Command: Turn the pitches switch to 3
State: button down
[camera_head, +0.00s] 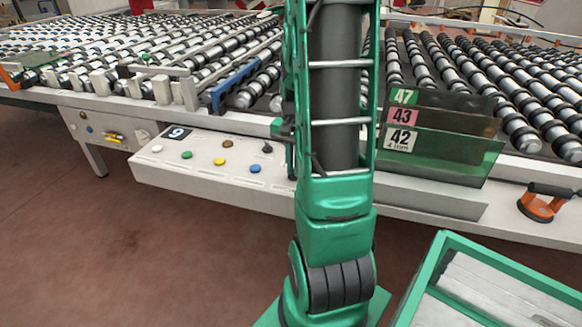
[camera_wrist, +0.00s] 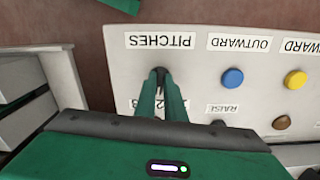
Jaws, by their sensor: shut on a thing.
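The pitches switch (camera_wrist: 160,74) is a small dark knob on the white control panel (camera_wrist: 200,62), seen upside down in the wrist view. Its PITCHES label (camera_wrist: 160,40) lies just above it in the picture. My gripper (camera_wrist: 161,80) has its two green fingers closed around the knob, one on each side. A number label (camera_wrist: 136,104) shows partly behind the fingers, which cover some of its digits. The knob's pointer direction cannot be made out. In the head view, my arm hides the switch, and the panel (camera_head: 205,165) shows to its left.
Beside the switch are a blue button (camera_wrist: 232,78), a yellow button (camera_wrist: 295,79), a brown button (camera_wrist: 281,122) and a RAISE label (camera_wrist: 227,109). The roller table (camera_head: 430,75) stands behind the panel. A green-framed cart (camera_head: 437,262) stands at front right.

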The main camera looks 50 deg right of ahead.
jog(key=m, duration=0.3)
jog(key=shift+w+a+m, duration=0.2)
jog(key=shift+m, duration=0.1)
jog(key=shift+w+m, duration=0.1)
jog(key=shift+m, duration=1.7)
jog(key=c, duration=1.8)
grip_release()
jog(key=shift+c, duration=0.2)
jog(key=shift+d, duration=0.1)
jog(key=shift+r, duration=0.15)
notch_tip(320, 180, up, 10)
jog(key=shift+r, duration=0.25)
